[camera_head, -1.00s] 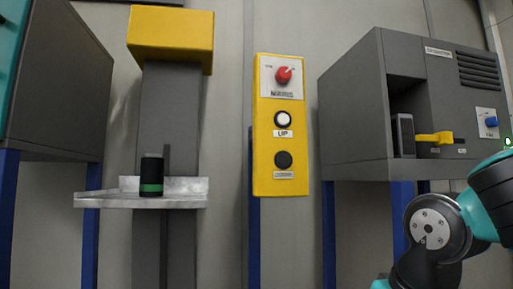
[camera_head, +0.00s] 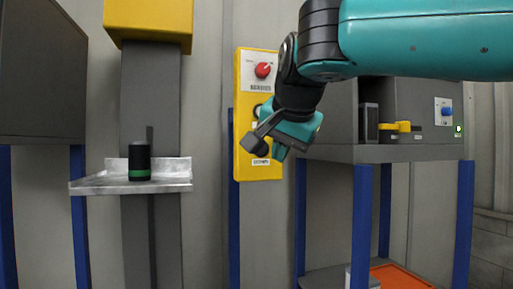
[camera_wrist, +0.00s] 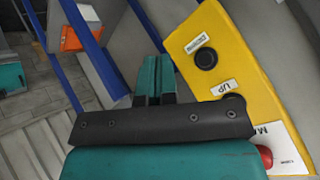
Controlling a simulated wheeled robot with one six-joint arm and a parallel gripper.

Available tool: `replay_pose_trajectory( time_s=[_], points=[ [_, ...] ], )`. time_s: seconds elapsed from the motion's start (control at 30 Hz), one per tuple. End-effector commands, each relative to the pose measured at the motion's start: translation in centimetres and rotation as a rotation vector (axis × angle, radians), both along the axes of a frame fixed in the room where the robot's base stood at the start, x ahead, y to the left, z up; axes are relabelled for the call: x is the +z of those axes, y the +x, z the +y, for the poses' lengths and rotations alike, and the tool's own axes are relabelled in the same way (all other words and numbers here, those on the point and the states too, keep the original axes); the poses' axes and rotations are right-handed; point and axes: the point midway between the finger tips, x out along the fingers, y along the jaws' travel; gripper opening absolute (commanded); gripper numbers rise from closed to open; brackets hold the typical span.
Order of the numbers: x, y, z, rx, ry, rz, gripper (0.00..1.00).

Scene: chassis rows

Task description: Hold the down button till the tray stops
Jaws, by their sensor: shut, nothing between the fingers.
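The yellow control panel (camera_head: 244,95) carries a red knob (camera_head: 263,70) at the top. In the wrist view the black down button (camera_wrist: 206,58) is in plain sight, with a label beside it. The UP button (camera_wrist: 234,101) is partly covered by my gripper housing. My gripper (camera_wrist: 154,68) is shut and empty, its teal fingers left of the panel's buttons in that view, apart from the down button. In the head view my gripper (camera_head: 281,151) is in front of the panel's lower right and hides much of the button area. The metal tray (camera_head: 95,186) is on a grey column.
A black can with a green band (camera_head: 139,163) stands upright on the tray. A grey machine (camera_head: 330,153) with a yellow handle (camera_head: 400,127) and blue knob (camera_head: 447,111) stands right of the panel on blue legs. An orange tray (camera_head: 400,277) lies below it.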

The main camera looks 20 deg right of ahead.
Motion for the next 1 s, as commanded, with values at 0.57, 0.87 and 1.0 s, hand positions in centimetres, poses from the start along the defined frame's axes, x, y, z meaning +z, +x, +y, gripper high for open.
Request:
replay_pose_trajectory(
  time_s=[0.57, 0.87, 1.0],
  points=[
    [0.2, 4.5, -0.2, -0.003, -0.001, 0.001, 0.0],
    [0.2, 7.9, -0.2, -0.001, -0.002, 0.001, 0.0],
    [0.1, 8.6, -0.3, -0.002, -0.002, 0.0, 0.0]
  ],
)
